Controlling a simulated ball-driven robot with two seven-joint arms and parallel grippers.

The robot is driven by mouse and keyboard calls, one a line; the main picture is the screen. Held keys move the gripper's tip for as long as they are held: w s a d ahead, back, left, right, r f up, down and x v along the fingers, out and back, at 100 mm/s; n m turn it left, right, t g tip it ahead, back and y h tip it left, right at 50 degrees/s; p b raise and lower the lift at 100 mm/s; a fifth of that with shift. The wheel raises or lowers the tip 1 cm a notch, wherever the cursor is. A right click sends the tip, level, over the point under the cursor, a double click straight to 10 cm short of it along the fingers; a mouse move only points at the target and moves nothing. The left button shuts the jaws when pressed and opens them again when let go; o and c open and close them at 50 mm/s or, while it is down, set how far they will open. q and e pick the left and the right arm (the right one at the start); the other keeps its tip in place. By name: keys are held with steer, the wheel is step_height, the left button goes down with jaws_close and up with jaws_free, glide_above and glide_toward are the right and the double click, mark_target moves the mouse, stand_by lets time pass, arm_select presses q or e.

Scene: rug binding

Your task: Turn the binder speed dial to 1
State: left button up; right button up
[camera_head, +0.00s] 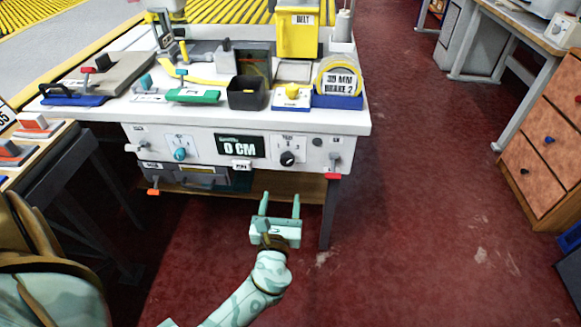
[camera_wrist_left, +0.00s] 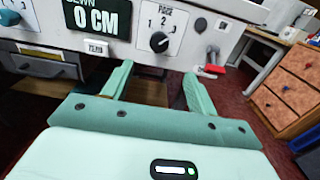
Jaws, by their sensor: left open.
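The black speed dial (camera_head: 287,158) sits on the white front panel of the bench, under a label. In the left wrist view the dial (camera_wrist_left: 159,42) has the numbers 1, 2 and 3 above it and a label that seems to read PACE. I cannot tell for sure which number it points to. My left gripper (camera_head: 280,201) is open and empty, below and in front of the panel. In the left wrist view its fingers (camera_wrist_left: 158,72) reach toward the panel, just below the dial and apart from it. My right gripper is not in view.
A teal knob (camera_head: 180,154) and a 0 CM display (camera_head: 239,147) are left of the dial. A red-tipped lever (camera_head: 333,174) hangs to its right. The bench top (camera_head: 350,119) is crowded. An orange drawer cabinet (camera_head: 541,160) stands right; red floor (camera_head: 420,240) between is clear.

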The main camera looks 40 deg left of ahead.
mark_target(287, 163)
arm_select(q)
steer(key=b+x, duration=0.2)
steer(key=x, duration=1.1)
steer(key=shift+f, duration=0.2)
steer(key=shift+w+a+b, duration=0.15)
steer(key=shift+w+b, duration=0.15)
steer(key=shift+r, duration=0.1)
steer(key=shift+c, duration=0.9)
steer(key=c, duration=0.8)
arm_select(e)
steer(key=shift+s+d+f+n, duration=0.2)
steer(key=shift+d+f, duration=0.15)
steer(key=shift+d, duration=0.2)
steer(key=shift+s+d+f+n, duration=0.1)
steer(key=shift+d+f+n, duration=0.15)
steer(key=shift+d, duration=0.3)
